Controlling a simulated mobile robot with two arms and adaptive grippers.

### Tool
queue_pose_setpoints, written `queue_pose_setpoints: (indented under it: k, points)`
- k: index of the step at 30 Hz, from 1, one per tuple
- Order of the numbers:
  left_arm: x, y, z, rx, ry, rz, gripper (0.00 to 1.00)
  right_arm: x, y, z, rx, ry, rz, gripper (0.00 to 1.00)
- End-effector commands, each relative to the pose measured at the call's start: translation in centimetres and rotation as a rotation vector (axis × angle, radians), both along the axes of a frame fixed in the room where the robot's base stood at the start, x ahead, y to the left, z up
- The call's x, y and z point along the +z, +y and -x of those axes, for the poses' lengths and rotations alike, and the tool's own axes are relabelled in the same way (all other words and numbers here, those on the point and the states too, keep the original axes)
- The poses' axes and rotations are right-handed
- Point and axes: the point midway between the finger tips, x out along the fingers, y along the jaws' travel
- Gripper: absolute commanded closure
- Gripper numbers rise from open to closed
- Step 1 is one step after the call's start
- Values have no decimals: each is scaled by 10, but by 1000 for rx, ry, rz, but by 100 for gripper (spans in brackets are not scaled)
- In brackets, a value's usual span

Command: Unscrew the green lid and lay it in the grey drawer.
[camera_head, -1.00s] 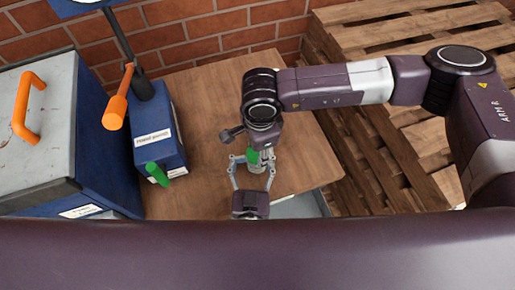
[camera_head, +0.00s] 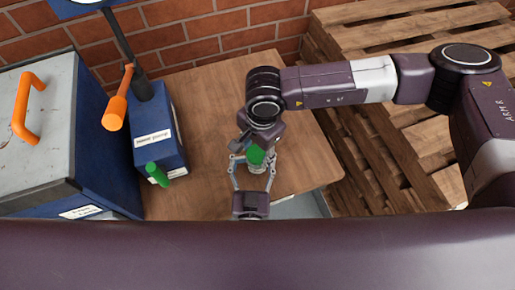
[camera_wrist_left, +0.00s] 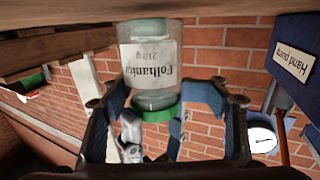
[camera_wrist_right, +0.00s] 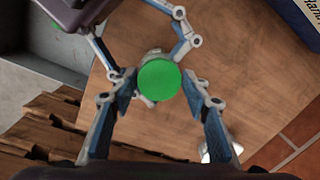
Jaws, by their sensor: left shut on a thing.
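A clear jar with a white label (camera_wrist_left: 150,55) is held by my left gripper (camera_head: 254,163), whose fingers close around it. The green lid (camera_wrist_right: 159,79) sits on the jar's top; it also shows in the head view (camera_head: 256,155). The left wrist view shows the jar upside down, its lid at the bottom (camera_wrist_left: 157,115). My right gripper (camera_wrist_right: 162,88) is above the lid, its fingers open on either side with gaps to it. The grey drawer (camera_wrist_right: 40,95) seems to be the empty grey tray beside the table; it shows partly in the head view (camera_head: 303,205).
A blue box with a green handle (camera_head: 160,150) stands left on the wooden table (camera_head: 205,190). A larger grey-topped blue case with an orange handle (camera_head: 40,130) is further left. Wooden pallets (camera_head: 400,40) are at the right, a brick wall behind. The table's middle is clear.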

Motion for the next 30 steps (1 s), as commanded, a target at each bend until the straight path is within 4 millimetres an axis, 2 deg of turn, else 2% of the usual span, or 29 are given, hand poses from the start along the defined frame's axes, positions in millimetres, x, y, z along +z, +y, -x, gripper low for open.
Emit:
queue_pose_setpoints:
  k: [1,5,17,30]
  points:
    - [4,-3,-2,-4,-6,5,89,0,4,6,8,9,-8,53]
    - [3,-2,-1,-2,-5,3,89,0,2,3,4,6,-5,40]
    - [1,0,0,2,-4,0,89,4,0,0,-3,1,-1,40]
    - [1,1,0,3,-3,-1,89,38,-1,-1,-4,-1,1,40]
